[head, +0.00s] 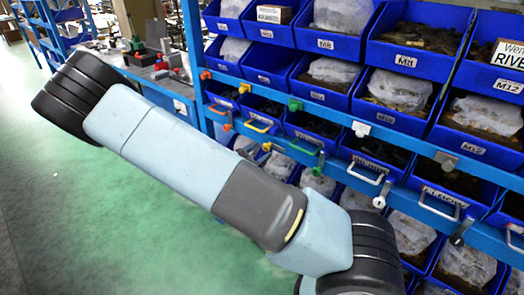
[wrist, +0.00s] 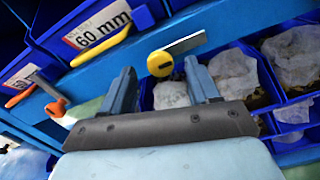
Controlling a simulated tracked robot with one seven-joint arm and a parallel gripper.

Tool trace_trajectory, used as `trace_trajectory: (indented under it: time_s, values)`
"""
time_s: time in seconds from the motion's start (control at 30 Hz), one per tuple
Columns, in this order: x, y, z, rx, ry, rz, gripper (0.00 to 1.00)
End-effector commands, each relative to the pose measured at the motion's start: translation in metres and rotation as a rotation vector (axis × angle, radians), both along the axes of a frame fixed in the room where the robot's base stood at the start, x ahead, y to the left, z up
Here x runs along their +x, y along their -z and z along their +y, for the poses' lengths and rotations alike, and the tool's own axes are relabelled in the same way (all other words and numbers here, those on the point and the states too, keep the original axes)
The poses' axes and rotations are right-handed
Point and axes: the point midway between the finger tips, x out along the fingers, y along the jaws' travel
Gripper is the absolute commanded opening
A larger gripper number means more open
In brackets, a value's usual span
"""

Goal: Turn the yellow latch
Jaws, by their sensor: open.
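The yellow latch (wrist: 160,64) is a round yellow knob with a dark slot on a blue rail. Its flat grey bar (wrist: 186,43) points up and to the right in the wrist view. In the head view a small yellow knob (head: 266,147) shows on the lower row, below a yellow handle (head: 257,126). My gripper (wrist: 160,74) is open in the wrist view, with one finger left of the knob and one right of it. I cannot tell whether either finger touches it. My gripper is out of sight in the head view.
An orange latch (wrist: 56,108) is left of the yellow one. A drawer with a yellow handle (wrist: 101,44) and a "60 mm" label is above left. Bins with bagged parts (wrist: 238,72) lie right. In the head view, green floor (head: 110,210) is clear at left.

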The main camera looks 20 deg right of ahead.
Motion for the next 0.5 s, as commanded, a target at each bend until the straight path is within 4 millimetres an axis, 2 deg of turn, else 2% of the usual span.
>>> trace_trajectory:
  time_s: [0.2, 0.5]
  values:
    - [0.009, 0.0, -0.014, -0.001, 0.0, 0.001, 0.6]
    - [0.011, 0.0, -0.017, 0.0, 0.0, 0.001, 0.6]
